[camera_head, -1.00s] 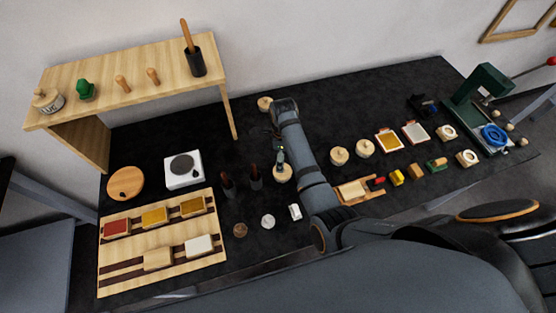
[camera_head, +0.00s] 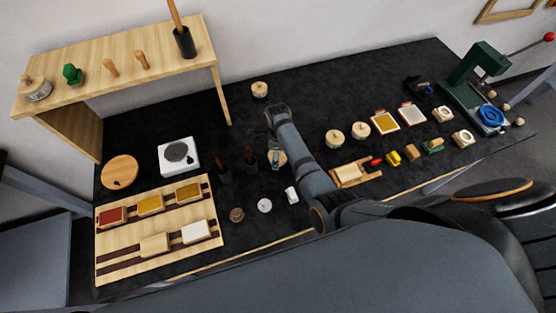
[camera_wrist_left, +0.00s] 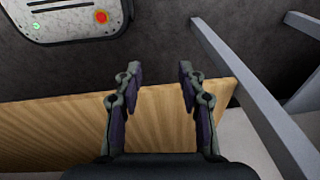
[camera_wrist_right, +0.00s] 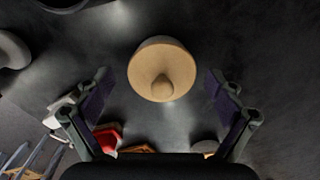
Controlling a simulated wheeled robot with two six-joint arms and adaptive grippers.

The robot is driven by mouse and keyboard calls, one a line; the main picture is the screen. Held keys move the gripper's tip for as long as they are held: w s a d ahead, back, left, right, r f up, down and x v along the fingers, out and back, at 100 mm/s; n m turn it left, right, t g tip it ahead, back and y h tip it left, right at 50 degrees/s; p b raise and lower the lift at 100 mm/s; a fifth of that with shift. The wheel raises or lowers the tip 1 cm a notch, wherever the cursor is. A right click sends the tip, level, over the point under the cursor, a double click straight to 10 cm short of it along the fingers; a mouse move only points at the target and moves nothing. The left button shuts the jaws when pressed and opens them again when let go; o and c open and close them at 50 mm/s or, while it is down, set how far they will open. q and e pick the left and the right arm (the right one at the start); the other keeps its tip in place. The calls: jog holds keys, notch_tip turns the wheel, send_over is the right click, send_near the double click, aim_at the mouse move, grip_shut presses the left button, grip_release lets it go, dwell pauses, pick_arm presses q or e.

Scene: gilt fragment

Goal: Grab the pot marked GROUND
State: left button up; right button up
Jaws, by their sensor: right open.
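My right gripper (camera_head: 274,150) reaches down over a round pot with a pale wooden lid (camera_head: 280,159), partly hidden by the gripper in the head view. In the right wrist view the knobbed wooden lid (camera_wrist_right: 162,72) lies between the spread, open fingers (camera_wrist_right: 158,88), with a gap on both sides. Similar pots stand at the back (camera_head: 260,89) and to the right of my arm (camera_head: 335,137) (camera_head: 360,130). I cannot read GROUND on any of them. My left gripper (camera_wrist_left: 152,80) is open and empty in the left wrist view.
A lettered pot (camera_head: 36,90) stands on the wooden shelf (camera_head: 130,60). Two dark holders (camera_head: 224,174) (camera_head: 251,164) stand just left of the gripper. A wooden rack (camera_head: 347,174) lies right of my forearm. The dark table is clear behind the gripper.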

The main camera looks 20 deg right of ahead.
jog(key=shift+w+f, duration=0.1)
jog(key=shift+f, duration=0.7)
jog(key=shift+w+r, duration=0.1)
jog(key=shift+r, duration=0.15)
jog(key=c, duration=1.6)
jog(key=shift+o, duration=0.2)
